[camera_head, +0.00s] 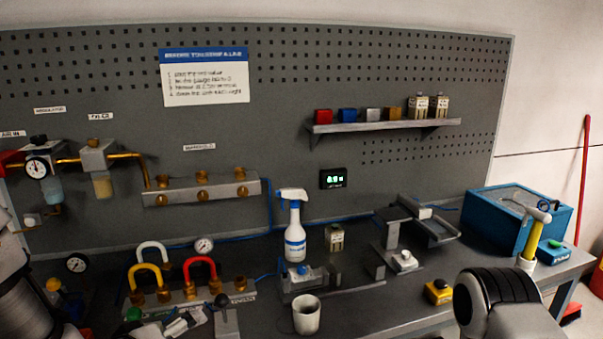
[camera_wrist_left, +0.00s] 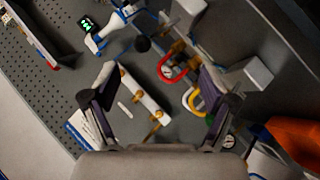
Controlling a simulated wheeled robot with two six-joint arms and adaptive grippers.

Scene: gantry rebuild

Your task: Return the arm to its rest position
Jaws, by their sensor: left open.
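My left gripper (camera_wrist_left: 157,82) shows in the left wrist view with its two dark fingers spread wide apart and nothing between them. Beyond the fingers are a pale manifold bar with brass fittings (camera_wrist_left: 142,95) and a red hose loop (camera_wrist_left: 172,68). In the head view, part of my left arm shows at the left edge, but I cannot make out its gripper there. Part of my right arm stands at the lower right, over the front of the bench; its gripper is not seen.
The grey bench (camera_head: 370,318) holds a spray bottle (camera_head: 295,240), a white cup (camera_head: 306,315), a hose manifold (camera_head: 195,298), a yellow button box (camera_head: 438,292) and a blue case (camera_head: 505,218). A pegboard (camera_head: 290,105) with a shelf (camera_head: 380,126) stands behind.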

